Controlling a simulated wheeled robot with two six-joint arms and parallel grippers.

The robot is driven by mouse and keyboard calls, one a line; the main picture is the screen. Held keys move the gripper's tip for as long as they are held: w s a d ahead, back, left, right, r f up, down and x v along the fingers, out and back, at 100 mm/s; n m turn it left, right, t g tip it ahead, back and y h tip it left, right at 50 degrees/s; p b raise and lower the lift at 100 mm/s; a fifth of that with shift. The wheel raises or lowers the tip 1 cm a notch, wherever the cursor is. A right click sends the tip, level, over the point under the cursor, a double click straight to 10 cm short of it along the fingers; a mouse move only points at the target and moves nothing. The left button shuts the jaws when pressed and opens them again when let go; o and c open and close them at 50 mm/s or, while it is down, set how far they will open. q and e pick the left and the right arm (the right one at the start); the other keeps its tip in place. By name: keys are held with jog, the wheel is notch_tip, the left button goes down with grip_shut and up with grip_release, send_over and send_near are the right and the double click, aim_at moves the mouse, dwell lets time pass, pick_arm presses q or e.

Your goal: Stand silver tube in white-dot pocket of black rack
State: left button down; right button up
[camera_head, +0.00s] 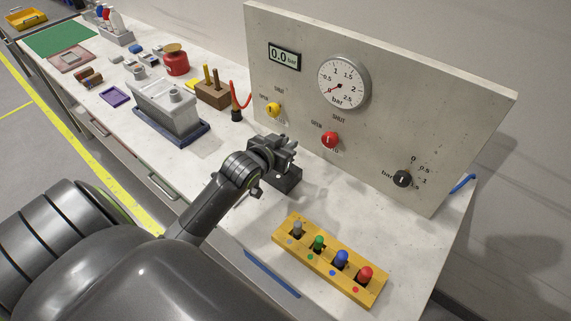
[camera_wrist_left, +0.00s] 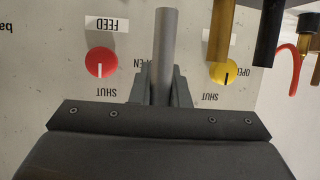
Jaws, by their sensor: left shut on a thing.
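My left gripper (camera_head: 287,148) is near the panel, over a black rack (camera_head: 289,184). In the left wrist view the gripper (camera_wrist_left: 163,88) is shut on a plain silver tube (camera_wrist_left: 167,45), which sticks out past the fingers. In the head view I cannot make out the tube against the dark gripper. The black rack sits on the bench just below the gripper, partly hidden by it. A small pale dot shows on the rack; its pockets are not clear. I cannot tell whether the tube touches the rack. My right gripper is not in view.
A yellow rack (camera_head: 283,243) holding grey-, green-, blue- and red-topped pieces is in front. The upright panel (camera_head: 450,120) with a gauge (camera_head: 343,82) and knobs is close behind the gripper. A wooden block (camera_head: 213,95) and a grey box (camera_head: 165,108) stand to the left.

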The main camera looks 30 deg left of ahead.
pick_arm(q)
jog(key=shift+d+f, duration=0.1)
jog(key=shift+f, duration=0.85)
jog(key=shift+d+f, duration=0.1)
jog(key=shift+f, duration=0.6)
notch_tip(320, 180, down, 3)
jog(key=shift+f, duration=0.25)
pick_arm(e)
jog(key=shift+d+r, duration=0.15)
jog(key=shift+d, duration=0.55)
pick_arm(q)
jog(key=shift+f, duration=0.15)
jog(key=c, duration=1.4)
grip_release()
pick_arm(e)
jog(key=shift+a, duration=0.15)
